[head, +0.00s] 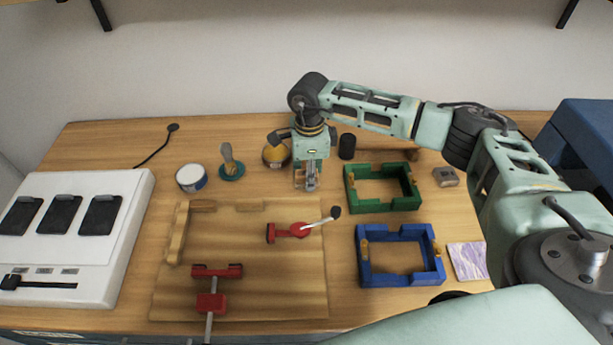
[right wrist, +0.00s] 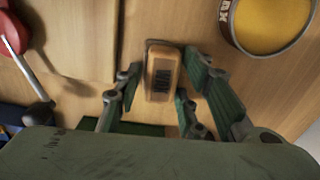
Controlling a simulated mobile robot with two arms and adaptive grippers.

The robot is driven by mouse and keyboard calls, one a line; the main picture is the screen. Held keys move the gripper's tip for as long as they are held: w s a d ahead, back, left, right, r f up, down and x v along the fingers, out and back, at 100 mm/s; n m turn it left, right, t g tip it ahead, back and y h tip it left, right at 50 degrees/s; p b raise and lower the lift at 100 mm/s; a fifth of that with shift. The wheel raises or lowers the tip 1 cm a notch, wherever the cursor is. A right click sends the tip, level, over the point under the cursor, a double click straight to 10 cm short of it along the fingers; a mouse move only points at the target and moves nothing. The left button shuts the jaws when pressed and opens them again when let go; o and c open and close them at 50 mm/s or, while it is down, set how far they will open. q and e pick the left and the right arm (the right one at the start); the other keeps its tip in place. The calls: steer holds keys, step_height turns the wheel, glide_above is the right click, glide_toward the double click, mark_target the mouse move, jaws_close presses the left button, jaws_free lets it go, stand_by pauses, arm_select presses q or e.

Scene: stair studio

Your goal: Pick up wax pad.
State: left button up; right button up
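The wax pad (right wrist: 161,75) is a small orange-brown block with a dark, unclear marking on top. In the right wrist view it lies on the wooden surface between the spread fingers of my right gripper (right wrist: 154,97). Gaps show between the pad and the fingers on both sides. In the head view my right gripper (head: 309,182) points down over the back middle of the bench, and I cannot make out the pad beneath it. My left gripper is not in view.
A tin with yellow contents (right wrist: 272,22) stands close by; a brush (head: 231,163) and white tin (head: 191,178) stand left. A green frame (head: 383,204) and blue frame (head: 365,272) lie right. A wooden board (head: 265,240) with red clamps (head: 287,232) fills the front middle.

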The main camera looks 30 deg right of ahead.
steer(key=c, duration=0.6)
steer(key=shift+r, duration=0.15)
steer(key=shift+r, duration=0.2)
steer(key=r+b, duration=0.1)
steer(key=r, duration=0.1)
steer(key=r+b, duration=0.1)
steer(key=shift+s+d+r, duration=0.2)
steer(key=shift+s+r, duration=0.15)
steer(key=shift+s, duration=0.05)
steer(key=s+d+r+b, duration=0.2)
steer(key=s+r, duration=0.4)
steer(key=s, duration=0.4)
steer(key=shift+s+d+r+b, duration=0.2)
steer(key=shift+d+r+b, duration=0.15)
steer(key=shift+d, duration=0.25)
steer(key=o, duration=0.5)
steer(key=c, duration=0.4)
